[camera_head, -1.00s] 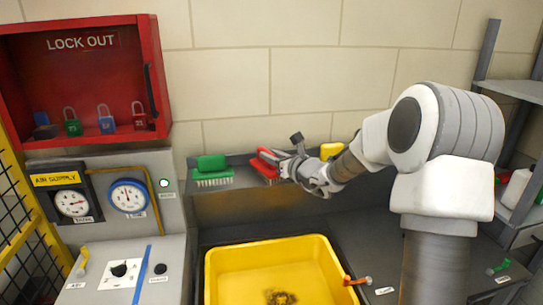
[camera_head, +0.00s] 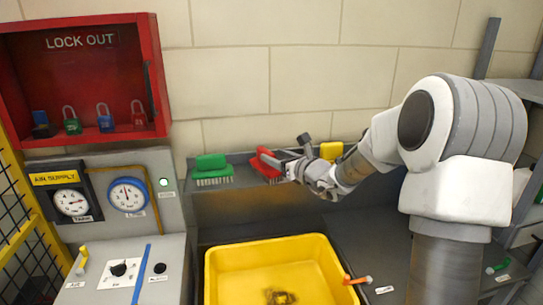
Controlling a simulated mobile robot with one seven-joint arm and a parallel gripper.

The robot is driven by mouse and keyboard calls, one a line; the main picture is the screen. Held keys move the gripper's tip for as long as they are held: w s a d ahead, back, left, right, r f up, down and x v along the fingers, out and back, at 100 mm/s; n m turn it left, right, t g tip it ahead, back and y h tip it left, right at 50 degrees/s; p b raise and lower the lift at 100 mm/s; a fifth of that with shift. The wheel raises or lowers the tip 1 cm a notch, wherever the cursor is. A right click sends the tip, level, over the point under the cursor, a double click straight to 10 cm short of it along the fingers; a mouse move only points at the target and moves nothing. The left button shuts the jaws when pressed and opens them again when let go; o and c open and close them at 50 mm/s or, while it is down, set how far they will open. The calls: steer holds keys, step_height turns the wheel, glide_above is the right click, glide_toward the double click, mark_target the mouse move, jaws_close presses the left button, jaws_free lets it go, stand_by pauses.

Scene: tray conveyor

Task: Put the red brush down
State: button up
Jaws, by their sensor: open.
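The red brush (camera_head: 264,162) rests on the grey shelf (camera_head: 238,184) against the wall, its pale bristles pointing down. My gripper (camera_head: 285,165) is open at the right end of the brush, and its fingers hide part of that end. I cannot tell whether a finger still touches the brush. A green brush (camera_head: 212,167) stands bristles down on the same shelf, a little left of the red one. A yellow object (camera_head: 331,151) sits on the shelf behind my arm, partly hidden.
A yellow tray (camera_head: 222,258) with a dark stain inside lies below the shelf. An orange-handled valve (camera_head: 356,281) is right of it. A gauge panel (camera_head: 107,193) and the red lockout box (camera_head: 80,20) are at the left. Grey shelving (camera_head: 507,90) stands at the right.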

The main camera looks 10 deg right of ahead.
steer(key=v, duration=0.9)
steer(key=shift+s+b, duration=0.25)
steer(key=shift+b, duration=0.1)
steer(key=shift+d, duration=0.1)
